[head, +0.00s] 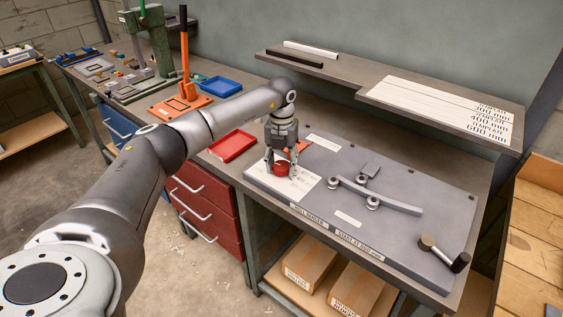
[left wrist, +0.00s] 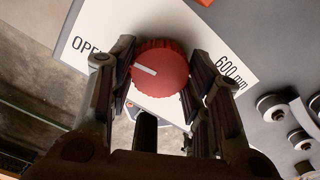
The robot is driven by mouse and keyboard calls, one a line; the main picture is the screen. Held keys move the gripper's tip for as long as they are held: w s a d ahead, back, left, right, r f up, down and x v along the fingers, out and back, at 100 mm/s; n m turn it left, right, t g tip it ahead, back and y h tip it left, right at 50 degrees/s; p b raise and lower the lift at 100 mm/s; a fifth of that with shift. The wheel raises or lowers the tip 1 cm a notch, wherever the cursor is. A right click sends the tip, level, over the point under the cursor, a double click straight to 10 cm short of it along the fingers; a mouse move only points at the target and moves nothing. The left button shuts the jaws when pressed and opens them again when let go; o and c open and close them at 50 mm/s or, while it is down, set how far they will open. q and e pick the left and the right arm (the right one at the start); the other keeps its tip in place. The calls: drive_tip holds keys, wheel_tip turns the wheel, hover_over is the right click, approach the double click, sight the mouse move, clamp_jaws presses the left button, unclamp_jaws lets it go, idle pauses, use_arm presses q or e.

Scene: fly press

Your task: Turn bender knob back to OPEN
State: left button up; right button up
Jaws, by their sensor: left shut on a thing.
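The red bender knob (head: 282,168) sits on a white label plate (head: 304,185) at the left end of the grey bender panel (head: 400,180). My left gripper (head: 281,163) reaches down from above and is shut on the knob, one finger on each side. In the left wrist view the knob (left wrist: 160,70) shows a white pointer line directed left and slightly up, toward the side of the partly hidden "OPEN" print (left wrist: 84,47). The "600 mm" print (left wrist: 231,74) is on the right. My right gripper is not in view.
Rollers with a curved bar (head: 385,198) and a crank with a black handle (head: 445,254) are on the panel to the right. A shelf (head: 420,95) overhangs behind. A red tray (head: 233,146) and an orange-based lever press (head: 186,90) stand to the left.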

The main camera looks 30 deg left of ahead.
sight(281, 165)
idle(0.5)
use_arm(q)
drive_tip(key=o, duration=1)
wheel_tip(281, 165, up, 12)
idle(0.4)
